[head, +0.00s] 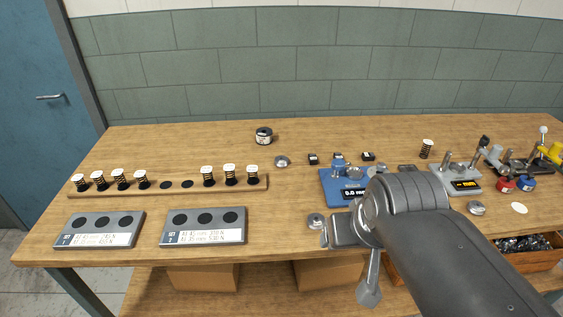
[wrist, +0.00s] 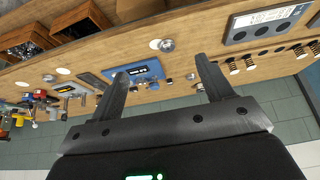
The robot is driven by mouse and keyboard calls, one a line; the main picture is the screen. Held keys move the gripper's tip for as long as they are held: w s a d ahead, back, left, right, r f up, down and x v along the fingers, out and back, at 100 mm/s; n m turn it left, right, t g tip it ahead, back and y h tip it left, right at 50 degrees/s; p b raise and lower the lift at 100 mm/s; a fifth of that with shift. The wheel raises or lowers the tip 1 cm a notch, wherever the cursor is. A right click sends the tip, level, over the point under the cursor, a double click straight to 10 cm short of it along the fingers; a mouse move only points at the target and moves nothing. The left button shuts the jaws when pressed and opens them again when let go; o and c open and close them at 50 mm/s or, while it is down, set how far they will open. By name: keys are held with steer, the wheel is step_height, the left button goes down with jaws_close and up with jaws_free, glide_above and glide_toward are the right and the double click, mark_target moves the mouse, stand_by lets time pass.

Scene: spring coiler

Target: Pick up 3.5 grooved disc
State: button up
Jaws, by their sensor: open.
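Small silver grooved discs lie flat on the wooden bench, and their size marks are too small to read. One disc (head: 316,220) lies near the front edge, just left of my arm. Another disc (head: 281,161) lies farther back and a third disc (head: 476,208) lies at the right. In the wrist view, my gripper (wrist: 161,70) is open and empty, its two fingers well apart. A silver disc (wrist: 167,45) shows in the gap between the fingers, apart from both.
A blue device with a display (head: 345,188) stands behind my gripper. A wooden rack (head: 190,184) of springs and two grey trays (head: 205,238) are at the left. A grey scale (head: 462,180) and tools stand at the right. The bench middle left is clear.

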steer(key=w+r, duration=0.5)
steer(key=w, duration=0.6)
steer(key=m+g, duration=0.2)
steer(key=g, duration=0.1)
glide_above(282, 158)
steer(key=s, duration=0.4)
steer(key=s+x, duration=0.2)
steer(key=x, duration=0.7)
steer(key=s+f+x, duration=0.1)
steer(key=s+x, duration=0.1)
steer(key=x, duration=0.6)
steer(key=shift+t+h, duration=0.3)
steer(key=x, duration=1)
steer(key=shift+w+a+f, duration=0.25)
steer(key=shift+w+a, duration=0.1)
steer(key=shift+w, duration=0.1)
steer(key=c, duration=1.2)
